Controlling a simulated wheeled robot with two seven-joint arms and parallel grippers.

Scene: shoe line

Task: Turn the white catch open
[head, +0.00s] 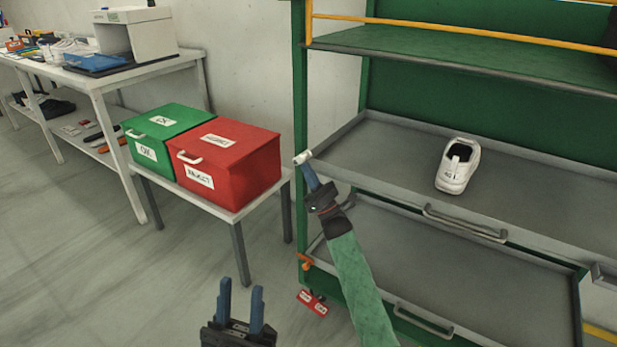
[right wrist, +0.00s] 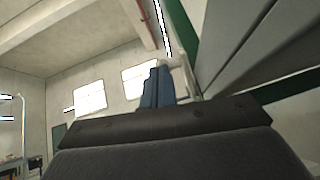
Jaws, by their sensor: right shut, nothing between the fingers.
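The white catch (head: 302,157) is a small white piece on the green front post of the rack, level with the upper grey tray. My right gripper (head: 309,174) is at the catch from below, its blue fingers shut with nothing between them. The fingertips look close to or touching the catch; I cannot tell which. The right wrist view shows the shut fingers (right wrist: 157,88) pointing up; I cannot make out the catch clearly there. My left gripper (head: 241,297) is open and empty, low in front of the rack.
The upper grey tray (head: 390,150) holds a white shoe (head: 458,166). A lower tray (head: 450,260) sticks out below it, with an orange piece (head: 305,261) on the post beside it. A red box (head: 235,165) and green box (head: 165,130) stand on a small table to the left.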

